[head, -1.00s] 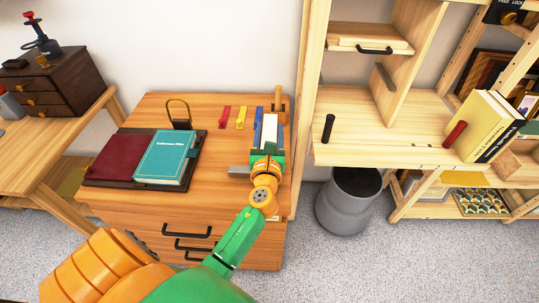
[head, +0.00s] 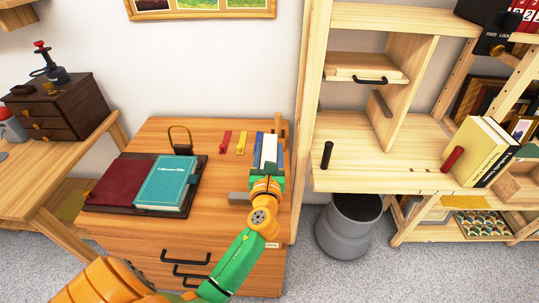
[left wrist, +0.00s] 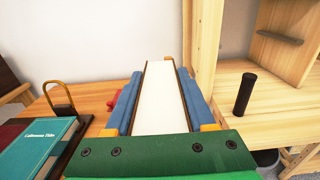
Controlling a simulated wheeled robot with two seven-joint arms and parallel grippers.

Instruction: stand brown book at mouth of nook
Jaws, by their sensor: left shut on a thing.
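My left gripper (head: 268,150) is shut on a book (left wrist: 160,98), its blue fingers on either side. The book's white page edges face the wrist camera, with thin dark brownish cover edges; most of its cover is hidden by the fingers. I take it for the brown book. It is over the right part of the orange-wood cabinet top (head: 222,170); I cannot tell whether it touches the top. The pale wooden unit to the right has an open bay (head: 375,150), likely the nook, with a black peg (head: 327,155) and a red peg (head: 453,159) near its front. My right gripper is out of view.
A teal book (head: 166,183) and a maroon cover lie on a dark tray at the cabinet's left. Yellow books (head: 478,150) stand right of the red peg. A grey bin (head: 348,225) is below the bay.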

